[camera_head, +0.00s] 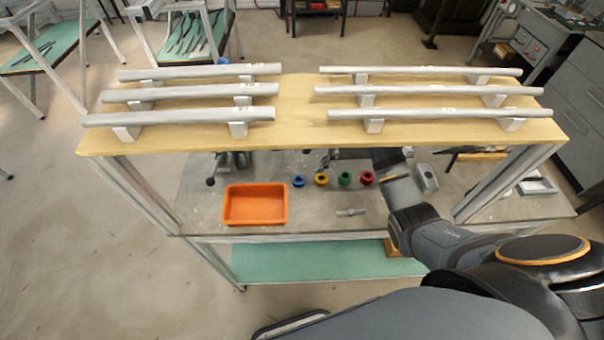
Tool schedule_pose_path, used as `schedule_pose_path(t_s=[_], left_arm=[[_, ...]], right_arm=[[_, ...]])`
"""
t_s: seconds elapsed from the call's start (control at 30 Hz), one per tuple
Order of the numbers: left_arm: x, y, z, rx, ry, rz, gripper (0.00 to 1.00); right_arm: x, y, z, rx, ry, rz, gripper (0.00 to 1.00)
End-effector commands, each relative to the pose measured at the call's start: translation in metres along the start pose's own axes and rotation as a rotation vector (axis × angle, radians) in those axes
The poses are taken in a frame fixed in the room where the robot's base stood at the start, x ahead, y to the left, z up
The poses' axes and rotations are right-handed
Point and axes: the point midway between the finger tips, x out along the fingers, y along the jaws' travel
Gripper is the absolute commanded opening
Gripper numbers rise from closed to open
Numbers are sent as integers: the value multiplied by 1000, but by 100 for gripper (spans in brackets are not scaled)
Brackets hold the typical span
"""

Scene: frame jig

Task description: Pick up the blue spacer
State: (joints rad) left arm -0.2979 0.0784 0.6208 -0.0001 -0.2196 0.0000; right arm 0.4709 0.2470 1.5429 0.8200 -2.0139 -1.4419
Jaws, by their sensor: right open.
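The blue spacer (298,181) is a small ring-shaped piece on the grey middle shelf (300,215), at the left end of a row of coloured spacers. It lies just right of an orange tray. My right arm reaches in from the right, and its wrist passes under the front edge of the upper wooden board. My right gripper (323,161) shows only in part below that edge, behind and slightly right of the blue spacer. It is open and apart from the spacer. The rest of it is hidden by the board. My left gripper is out of view.
Yellow (321,179), green (345,179) and red (367,178) spacers stand right of the blue one. The orange tray (255,204) is empty. The wooden board (300,120) with several grey tubes overhangs the shelf. A small metal piece (350,212) lies in front.

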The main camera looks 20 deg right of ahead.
Motion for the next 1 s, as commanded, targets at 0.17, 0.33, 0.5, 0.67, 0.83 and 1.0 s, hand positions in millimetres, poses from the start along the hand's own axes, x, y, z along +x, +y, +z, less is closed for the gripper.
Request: schedule_pose_path(t_s=[0.17, 0.33, 0.5, 0.67, 0.83, 1.0], left_arm=[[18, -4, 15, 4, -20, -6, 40], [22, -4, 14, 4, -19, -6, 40], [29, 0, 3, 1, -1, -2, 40], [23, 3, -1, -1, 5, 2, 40], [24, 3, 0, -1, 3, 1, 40], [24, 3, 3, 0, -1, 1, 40]], right_arm=[[23, 0, 2, 1, 3, 0, 60], [30, 0, 1, 2, 2, 2, 60], [57, 0, 0, 3, 5, -1, 60], [73, 1, 0, 2, 2, 2, 60], [75, 1, 1, 3, 1, 3, 60], [75, 1, 1, 3, 1, 3, 43]])
